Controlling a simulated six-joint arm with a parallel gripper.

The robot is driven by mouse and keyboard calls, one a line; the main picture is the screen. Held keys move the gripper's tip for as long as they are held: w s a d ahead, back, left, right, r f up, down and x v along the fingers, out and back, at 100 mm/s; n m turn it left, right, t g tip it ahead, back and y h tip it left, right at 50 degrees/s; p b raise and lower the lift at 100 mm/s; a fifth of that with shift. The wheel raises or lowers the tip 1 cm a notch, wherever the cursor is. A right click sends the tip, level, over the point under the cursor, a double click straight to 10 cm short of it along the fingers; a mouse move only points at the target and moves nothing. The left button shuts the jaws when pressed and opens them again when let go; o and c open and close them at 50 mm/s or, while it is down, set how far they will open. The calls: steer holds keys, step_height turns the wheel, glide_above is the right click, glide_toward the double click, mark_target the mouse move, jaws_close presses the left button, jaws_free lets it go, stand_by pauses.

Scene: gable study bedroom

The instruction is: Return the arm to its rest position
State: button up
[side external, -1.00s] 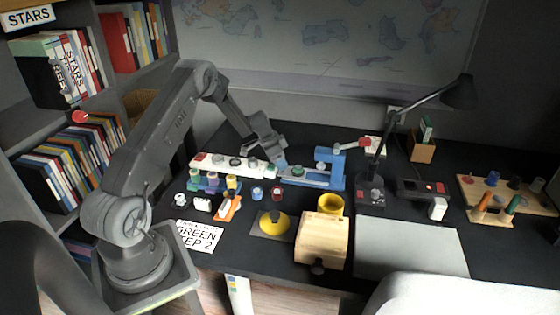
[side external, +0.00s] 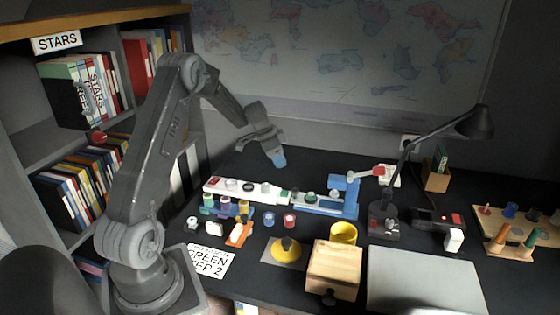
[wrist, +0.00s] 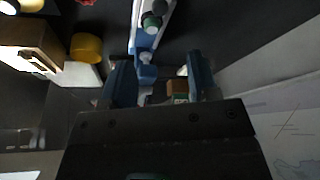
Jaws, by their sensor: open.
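My gripper (side external: 278,160) hangs in the air above the back of the dark desk (side external: 410,165), over the white and blue rail (side external: 275,196). Its blue fingertips point down and are clear of everything below. In the wrist view my gripper (wrist: 152,82) has its two blue fingers spread wide, with nothing held between them. The blue end of the rail (wrist: 146,58) shows beyond the fingers in that view.
A wooden box (side external: 333,269), a yellow cup (side external: 343,234), a yellow disc (side external: 286,251) and several small blocks stand in front of the rail. A black lamp (side external: 432,140) rises at right. A bookshelf (side external: 95,115) is at left behind my arm.

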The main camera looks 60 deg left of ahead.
steer(key=s+d+r+n, duration=0.1)
steer(key=s+d+r, duration=0.2)
steer(key=d+r, duration=0.65)
steer(key=s+d+r, duration=0.4)
steer(key=d+r, duration=0.3)
steer(key=d, duration=0.6)
steer(key=s+d+r+n, duration=0.1)
steer(key=s+d, duration=0.4)
steer(key=s, duration=0.4)
steer(key=s+d+n+t+y, duration=0.1)
steer(key=s+d, duration=0.5)
steer(key=s, duration=0.2)
steer(key=shift+s+d+r+n, duration=0.25)
steer(key=shift+s+r+n, duration=0.1)
steer(key=shift+n, duration=0.05)
